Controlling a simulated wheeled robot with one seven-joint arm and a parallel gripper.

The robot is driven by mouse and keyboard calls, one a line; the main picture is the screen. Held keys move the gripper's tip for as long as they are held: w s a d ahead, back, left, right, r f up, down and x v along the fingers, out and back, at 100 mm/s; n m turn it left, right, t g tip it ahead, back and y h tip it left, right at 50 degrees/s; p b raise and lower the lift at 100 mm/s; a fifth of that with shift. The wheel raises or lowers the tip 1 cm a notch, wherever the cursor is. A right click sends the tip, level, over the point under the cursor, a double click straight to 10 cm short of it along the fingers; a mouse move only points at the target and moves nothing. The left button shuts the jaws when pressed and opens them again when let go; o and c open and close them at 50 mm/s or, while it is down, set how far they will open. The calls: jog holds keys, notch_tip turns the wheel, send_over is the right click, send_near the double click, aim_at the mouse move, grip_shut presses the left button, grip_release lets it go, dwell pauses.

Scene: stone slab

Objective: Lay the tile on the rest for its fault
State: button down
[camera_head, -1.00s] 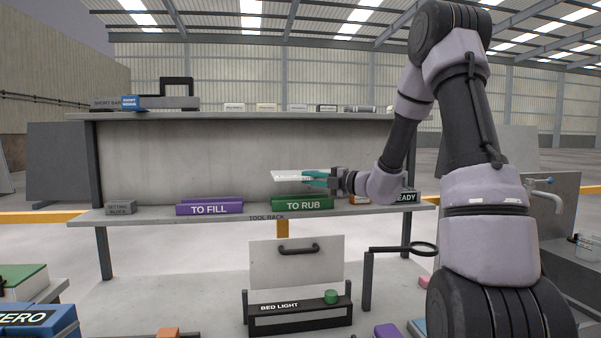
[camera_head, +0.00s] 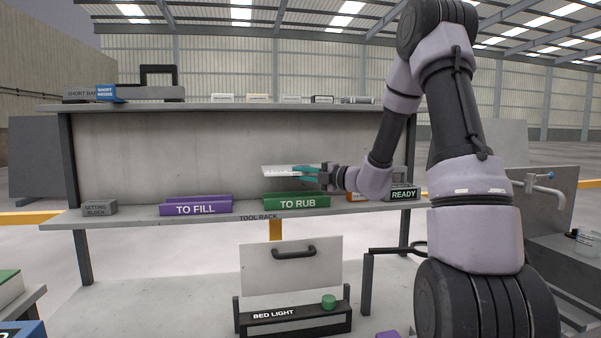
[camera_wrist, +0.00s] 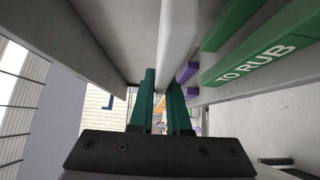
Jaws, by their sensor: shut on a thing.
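A thin pale tile (camera_head: 278,170) is held roughly flat by my gripper (camera_head: 306,173), whose teal fingers are shut on its right end. The tile is above the shelf, just over the green TO RUB rest (camera_head: 297,202), with a gap between them. Its fault is too small to make out. The purple TO FILL rest (camera_head: 196,208) is left of the green one. The READY rest (camera_head: 404,194) is at the right. An orange rest (camera_head: 362,196) beside it is partly hidden by my arm. In the wrist view, the tile (camera_wrist: 180,30) runs ahead of my fingers (camera_wrist: 160,85), left of TO RUB (camera_wrist: 250,65).
The tool rack's upper shelf (camera_head: 240,107) overhangs the rests and carries several small boxes. A grey setting block (camera_head: 99,208) is at the lower shelf's left end. The bed light box (camera_head: 293,320) stands below, and a tap (camera_head: 543,187) is at the right.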

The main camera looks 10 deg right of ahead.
notch_tip(320, 180, down, 8)
jog(key=shift+r, duration=0.15)
dwell(0.4)
jog(key=c, duration=0.8)
grip_release()
jog(key=shift+d, duration=0.1)
